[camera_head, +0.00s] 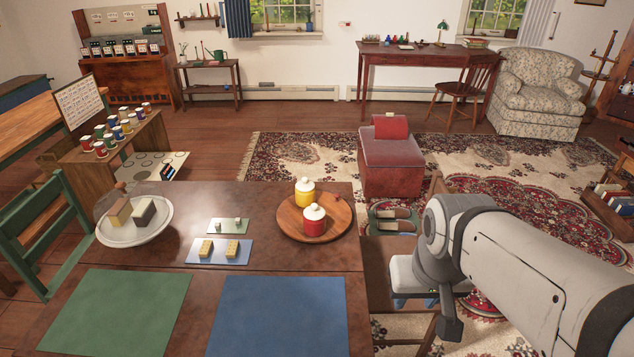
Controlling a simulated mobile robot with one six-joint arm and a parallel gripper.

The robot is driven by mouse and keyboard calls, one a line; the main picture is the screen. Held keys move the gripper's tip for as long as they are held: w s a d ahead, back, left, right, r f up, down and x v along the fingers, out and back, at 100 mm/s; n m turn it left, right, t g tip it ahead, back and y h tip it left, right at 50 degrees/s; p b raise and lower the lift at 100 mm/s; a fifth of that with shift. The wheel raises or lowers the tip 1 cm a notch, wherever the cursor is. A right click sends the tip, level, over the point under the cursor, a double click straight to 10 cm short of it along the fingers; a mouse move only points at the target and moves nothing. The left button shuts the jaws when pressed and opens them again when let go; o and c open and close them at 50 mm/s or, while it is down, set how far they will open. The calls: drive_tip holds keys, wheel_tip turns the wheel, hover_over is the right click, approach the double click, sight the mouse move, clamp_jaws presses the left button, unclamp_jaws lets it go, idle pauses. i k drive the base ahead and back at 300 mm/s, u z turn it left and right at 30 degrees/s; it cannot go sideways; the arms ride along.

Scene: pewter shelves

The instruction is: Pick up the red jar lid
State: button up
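A red jar (314,227) with a pale, knobbed lid (314,212) stands on a round wooden tray (287,223) on the dark brown table. The lid sits on the jar; its top looks cream rather than red. A yellow jar (304,199) with a similar pale lid (305,185) stands just behind it. My arm reaches in from the lower right, to the right of the table and away from the jars. A dark grey part (450,318) hangs below its near joint; whether it belongs to my gripper, and whether the fingers are open, I cannot tell.
A small reddish-brown piece (333,197) lies on the tray. Left of it are a blue mat (219,260), a green mat (228,233) with small items, and a white plate (130,237) with blocks. A chair and a red-topped box (388,165) stand right of the table.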

sight(314, 212)
drive_tip(key=u, duration=0.2)
drive_tip(key=i, duration=1.1)
drive_tip(key=z, duration=0.1)
